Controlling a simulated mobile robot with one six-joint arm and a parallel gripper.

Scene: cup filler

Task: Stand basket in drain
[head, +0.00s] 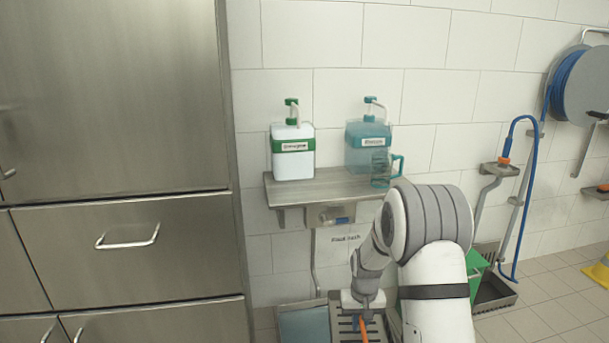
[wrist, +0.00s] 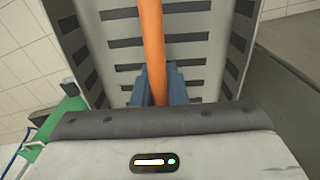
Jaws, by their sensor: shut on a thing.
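The basket (wrist: 118,53) is grey with slotted walls and floor and has an orange handle (wrist: 152,40). The blue fingers of my gripper (wrist: 159,88) are shut on that handle, with the slots behind it in the wrist view. In the head view my gripper (head: 362,307) is low at the bottom edge, and the orange handle (head: 363,329) hangs down from it in front of slotted grey metal (head: 345,324). The bottom of the basket is cut off in the head view. I cannot tell what the basket rests on, and no drain can be clearly made out.
Steel cabinets (head: 110,160) fill the left. A wall shelf (head: 330,186) carries a white dispenser (head: 293,160), a teal dispenser (head: 362,155) and a teal jug (head: 383,172). A blue-grey basin (head: 304,325) is left of my gripper.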

